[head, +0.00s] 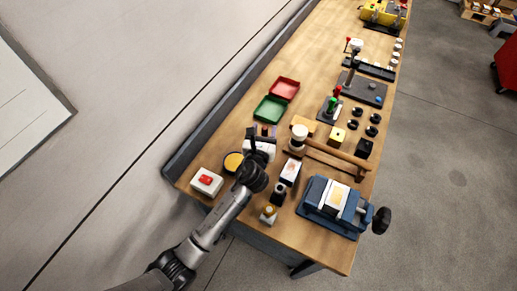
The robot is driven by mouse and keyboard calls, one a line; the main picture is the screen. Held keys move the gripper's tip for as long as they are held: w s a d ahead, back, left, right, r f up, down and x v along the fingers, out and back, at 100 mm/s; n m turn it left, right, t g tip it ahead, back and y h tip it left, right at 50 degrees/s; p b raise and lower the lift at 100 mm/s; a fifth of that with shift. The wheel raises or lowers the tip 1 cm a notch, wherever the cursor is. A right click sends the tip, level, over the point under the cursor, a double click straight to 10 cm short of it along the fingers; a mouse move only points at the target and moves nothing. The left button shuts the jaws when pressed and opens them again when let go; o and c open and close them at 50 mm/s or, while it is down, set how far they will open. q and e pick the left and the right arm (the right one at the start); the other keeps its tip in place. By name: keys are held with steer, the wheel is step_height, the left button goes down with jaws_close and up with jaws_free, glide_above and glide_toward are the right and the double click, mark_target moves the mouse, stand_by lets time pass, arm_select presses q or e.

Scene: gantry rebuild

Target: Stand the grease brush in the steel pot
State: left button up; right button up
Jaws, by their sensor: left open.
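My left gripper (261,137) is over the near left part of the wooden workbench, its arm coming in from the lower left. It is open. Small orange and purple items (265,130) show just beyond its fingers; I cannot tell what they are, or whether they touch it. A round tin with a yellow face and dark rim (232,162) sits just left of the gripper. I cannot clearly make out the grease brush or the steel pot; they may be hidden by my arm or too small to tell. My right gripper is out of view.
Green (270,109) and red (285,88) trays lie beyond the gripper. A red-button box (207,182) stands at left. A mallet (335,154), a blue vise (334,205) and several small blocks crowd the right. Bare wood (312,62) lies behind the trays.

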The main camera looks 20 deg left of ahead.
arm_select(q)
steer(key=s+d, duration=0.2)
steer(key=s, duration=0.9)
stand_by(0.3)
stand_by(0.3)
